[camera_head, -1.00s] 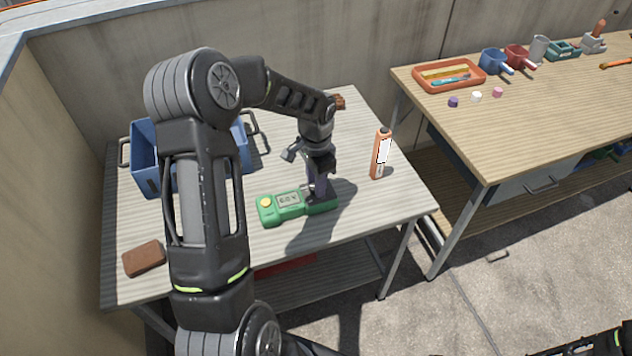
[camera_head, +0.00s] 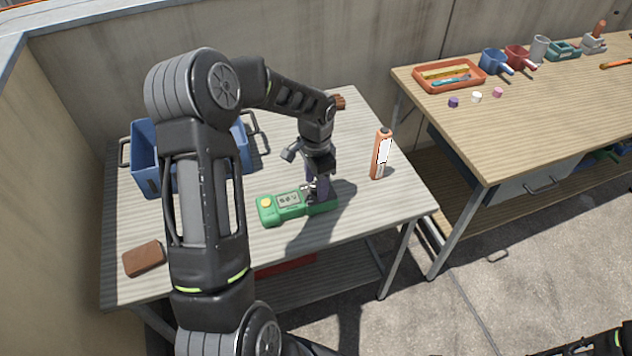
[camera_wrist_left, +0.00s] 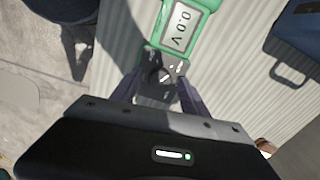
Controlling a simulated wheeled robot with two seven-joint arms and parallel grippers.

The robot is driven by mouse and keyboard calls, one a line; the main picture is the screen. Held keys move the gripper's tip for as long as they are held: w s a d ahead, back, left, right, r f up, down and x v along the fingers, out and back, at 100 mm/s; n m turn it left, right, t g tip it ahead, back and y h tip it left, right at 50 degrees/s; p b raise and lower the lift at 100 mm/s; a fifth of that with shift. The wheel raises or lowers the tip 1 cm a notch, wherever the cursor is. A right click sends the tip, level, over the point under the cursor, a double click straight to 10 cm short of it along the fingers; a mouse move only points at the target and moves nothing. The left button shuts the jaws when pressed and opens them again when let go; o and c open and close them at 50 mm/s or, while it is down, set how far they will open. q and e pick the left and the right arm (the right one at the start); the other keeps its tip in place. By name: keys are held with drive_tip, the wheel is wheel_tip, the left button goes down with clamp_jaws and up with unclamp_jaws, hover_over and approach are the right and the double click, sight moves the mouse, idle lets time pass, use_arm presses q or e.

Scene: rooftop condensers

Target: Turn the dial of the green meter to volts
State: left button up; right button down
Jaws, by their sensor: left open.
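In the left wrist view the display (camera_wrist_left: 180,22) reads 0.0 V. The dial (camera_wrist_left: 161,75) is a small round knob on the dark lower face of the meter. My left gripper (camera_head: 317,197) points down over the right end of the meter. Its two fingers (camera_wrist_left: 162,82) are apart, one on each side of the dial; whether they touch it cannot be told. In the head view the gripper hides the dial.
An orange-and-white canister (camera_head: 382,155) stands right of the meter. A blue crate (camera_head: 146,165) is at the back left, a brown block (camera_head: 144,258) at the front left. A second workbench (camera_head: 540,110) with an orange tray (camera_head: 419,83) and cups is at the right.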

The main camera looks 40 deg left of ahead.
sight(316, 187)
use_arm(q)
drive_tip(key=shift+r, duration=0.15)
wheel_tip(316, 187, up, 8)
drive_tip(key=shift+f+b, duration=0.25)
drive_tip(key=shift+b, duration=0.2)
drive_tip(key=shift+s, duration=0.1)
